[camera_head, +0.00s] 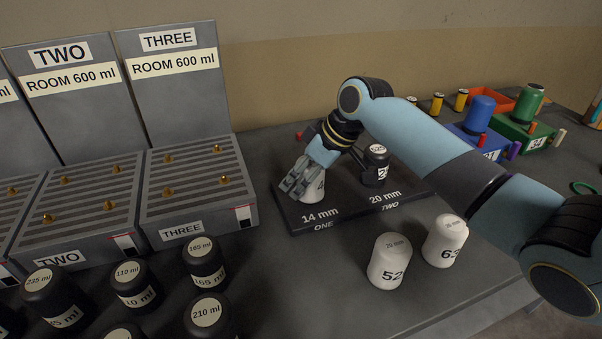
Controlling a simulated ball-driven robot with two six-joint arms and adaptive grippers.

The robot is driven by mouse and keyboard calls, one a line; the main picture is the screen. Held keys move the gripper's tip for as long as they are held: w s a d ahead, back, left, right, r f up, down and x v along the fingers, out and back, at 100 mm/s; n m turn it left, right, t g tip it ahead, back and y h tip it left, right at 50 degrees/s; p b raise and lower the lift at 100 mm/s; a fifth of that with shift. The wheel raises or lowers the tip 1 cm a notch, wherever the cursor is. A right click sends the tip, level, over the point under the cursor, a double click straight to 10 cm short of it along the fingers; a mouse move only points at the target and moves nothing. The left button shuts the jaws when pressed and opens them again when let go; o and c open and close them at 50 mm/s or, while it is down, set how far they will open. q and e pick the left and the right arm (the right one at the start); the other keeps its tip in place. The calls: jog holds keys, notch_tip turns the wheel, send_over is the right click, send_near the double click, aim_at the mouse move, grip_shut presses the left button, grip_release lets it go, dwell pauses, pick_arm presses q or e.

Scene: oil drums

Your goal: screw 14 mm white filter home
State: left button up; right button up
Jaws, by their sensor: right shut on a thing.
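A white filter (315,191) with a dark number stands upright on the dark plate (352,210), at the spot marked "14 mm ONE". My right gripper (300,186) reaches down from above and is shut on this filter, hiding its top and much of its left side. A black filter (376,162) with a pale top label stands at the spot marked "20 mm TWO", close to the right of my gripper. Whether the white filter sits flush on the plate is hidden. My left gripper is out of view.
Two white filters, numbered 52 (389,262) and 63 (445,241), stand in front of the plate. Several black drums (206,262) stand at the lower left, before the grey racks (197,190). A blue bin (483,138) and green bin (528,132) stand at the back right.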

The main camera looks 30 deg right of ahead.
jog(key=shift+f, duration=0.1)
dwell(0.6)
jog(key=m+p, duration=0.1)
jog(key=p, duration=0.1)
jog(key=m+h+p, duration=0.1)
jog(key=m+p, duration=0.1)
jog(key=m+t+h+p, duration=0.1)
jog(key=p, duration=0.1)
jog(key=shift+w+d+r+m, duration=0.1)
jog(key=shift+d+r+m, duration=0.15)
jog(key=shift+r+m, duration=0.15)
jog(key=shift+w+d+f+m+h+p, duration=0.1)
jog(key=shift+d+f+m+h+p, duration=0.15)
jog(key=shift+m+p, duration=0.3)
jog(key=shift+h, duration=0.25)
jog(key=shift+f+m, duration=0.2)
jog(key=shift+m, duration=0.05)
jog(key=shift+d+r+m+h+p, duration=0.1)
jog(key=shift+r+m+h+p, duration=0.15)
jog(key=shift+m+h+p, duration=0.7)
jog(key=shift+d+f+m+p, duration=0.15)
jog(key=shift+m+p, duration=0.3)
jog(key=shift+m, duration=0.6)
jog(key=shift+s+d+f+m+g+h, duration=0.1)
jog(key=shift+d+m+g+h, duration=0.1)
jog(key=shift+m+h, duration=0.25)
jog(key=shift+s+d+m+g+h, duration=0.1)
jog(key=shift+m+g+h, duration=0.1)
jog(key=shift+m, duration=0.45)
